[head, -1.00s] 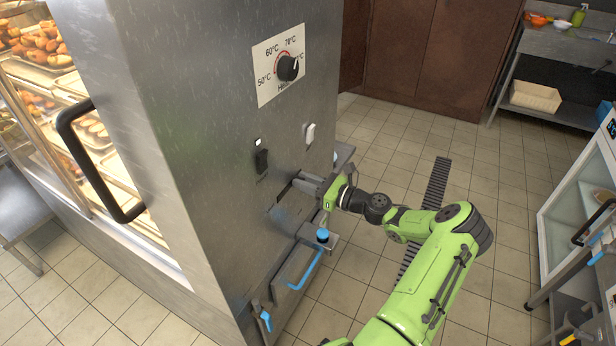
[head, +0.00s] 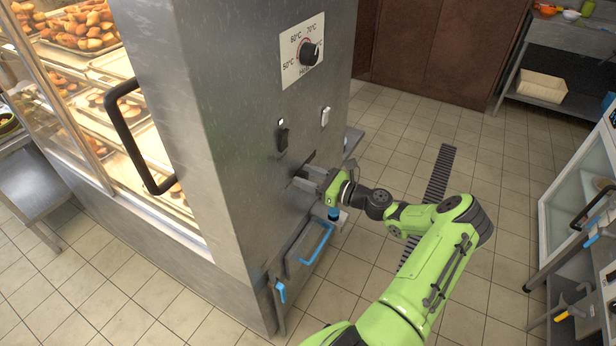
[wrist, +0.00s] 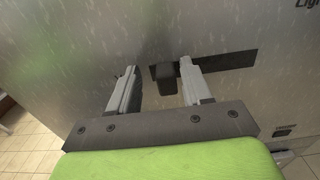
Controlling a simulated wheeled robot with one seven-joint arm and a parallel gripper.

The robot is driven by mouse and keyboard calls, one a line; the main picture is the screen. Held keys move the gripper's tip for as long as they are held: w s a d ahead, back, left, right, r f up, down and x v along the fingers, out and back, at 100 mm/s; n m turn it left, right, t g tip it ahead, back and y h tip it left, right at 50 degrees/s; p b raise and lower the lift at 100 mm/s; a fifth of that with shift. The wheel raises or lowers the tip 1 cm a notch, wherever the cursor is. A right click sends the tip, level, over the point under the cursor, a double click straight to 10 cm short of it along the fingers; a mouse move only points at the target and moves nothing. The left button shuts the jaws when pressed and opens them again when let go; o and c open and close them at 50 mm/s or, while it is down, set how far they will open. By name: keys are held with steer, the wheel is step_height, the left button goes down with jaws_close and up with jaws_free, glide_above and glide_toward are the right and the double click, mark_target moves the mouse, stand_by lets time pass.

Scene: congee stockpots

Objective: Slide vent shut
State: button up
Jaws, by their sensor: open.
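The vent is a dark horizontal slot in the steel cabinet face, with a dark knob (wrist: 166,80) at the left end of its visible opening (wrist: 232,64) in the wrist view. My gripper (wrist: 158,68) is open. One finger is on each side of the knob, and I cannot tell whether either touches it. In the head view my gripper (head: 308,183) is at the cabinet's side face, beside the slot, and it hides the knob.
The steel cabinet (head: 235,120) has a temperature dial (head: 309,54), switches, a blue handle (head: 317,244) below my gripper and a black door handle (head: 128,135) at the left. A floor grate (head: 436,185) lies behind my arm. Open tiled floor lies to the right.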

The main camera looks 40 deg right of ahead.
steer(key=p+v, duration=0.2)
steer(key=v, duration=1.3)
steer(key=shift+s, duration=0.35)
steer(key=shift+d, duration=0.15)
